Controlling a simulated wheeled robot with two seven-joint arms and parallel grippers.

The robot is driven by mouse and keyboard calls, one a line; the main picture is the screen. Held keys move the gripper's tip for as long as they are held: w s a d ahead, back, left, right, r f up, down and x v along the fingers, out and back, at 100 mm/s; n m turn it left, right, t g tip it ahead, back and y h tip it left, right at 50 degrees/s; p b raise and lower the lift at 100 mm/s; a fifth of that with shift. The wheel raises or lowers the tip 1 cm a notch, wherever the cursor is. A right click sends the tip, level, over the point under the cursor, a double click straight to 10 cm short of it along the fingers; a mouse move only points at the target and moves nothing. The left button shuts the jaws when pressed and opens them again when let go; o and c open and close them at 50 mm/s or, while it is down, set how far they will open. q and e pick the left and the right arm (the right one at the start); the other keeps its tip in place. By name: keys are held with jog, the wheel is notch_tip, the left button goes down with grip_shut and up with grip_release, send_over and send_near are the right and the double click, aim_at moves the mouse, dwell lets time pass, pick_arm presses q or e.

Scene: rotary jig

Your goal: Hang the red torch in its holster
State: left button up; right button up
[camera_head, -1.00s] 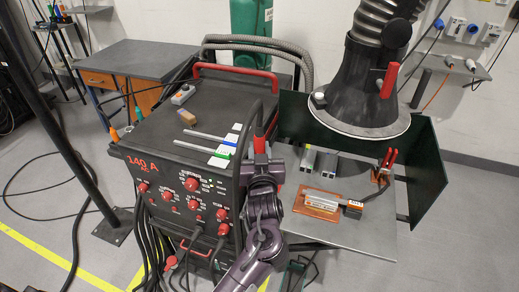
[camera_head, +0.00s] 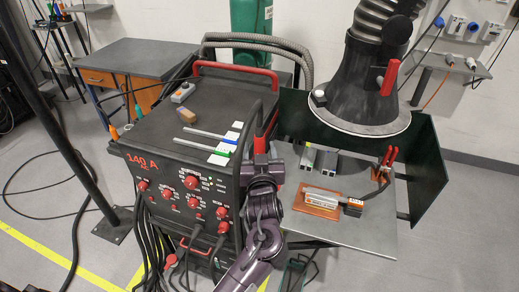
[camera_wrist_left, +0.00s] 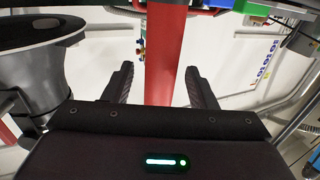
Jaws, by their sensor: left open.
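A red upright piece, which looks like the torch (camera_head: 260,143), shows at the right front corner of the welding machine, just above my left gripper (camera_head: 262,166), with a black cable arching over it. In the left wrist view a broad red bar (camera_wrist_left: 165,55) runs down between the two dark fingers of my left gripper (camera_wrist_left: 161,88). The fingers are open, with gaps visible on both sides of the bar. My wrist hides the bar's lower end. The holster cannot be made out, so I cannot tell whether the torch sits in it. My right gripper is not in view.
The black welding machine (camera_head: 150,152) stands left of my arm, with rods on top. To the right, a grey work table (camera_head: 360,236) carries an orange plate (camera_head: 317,211) and a red clamp (camera_head: 388,157). A fume hood (camera_head: 362,92) hangs above it, with green screens behind.

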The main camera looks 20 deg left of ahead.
pick_arm(q)
jog(key=b+v, duration=0.3)
jog(key=v, duration=0.5)
jog(key=s+f+m+g+h, duration=0.4)
jog(key=s+f+g+h, duration=0.25)
jog(key=f, duration=0.25)
jog(key=s+a+f+m+g, duration=0.1)
jog(key=s+a+f+g, duration=0.15)
jog(key=s, duration=0.45)
jog(key=s+a+f+m+g, duration=0.1)
jog(key=s+a+f+g, duration=0.2)
jog(key=s, duration=0.4)
notch_tip(320, 180, down, 31)
jog(key=s+g+b, duration=0.1)
jog(key=s+g, duration=0.1)
jog(key=g, duration=0.1)
jog(key=s+a+f+b, duration=0.1)
jog(key=s+a+f, duration=0.2)
jog(key=s+f, duration=1.6)
jog(key=shift+s+g, duration=0.3)
jog(key=shift+g, duration=0.1)
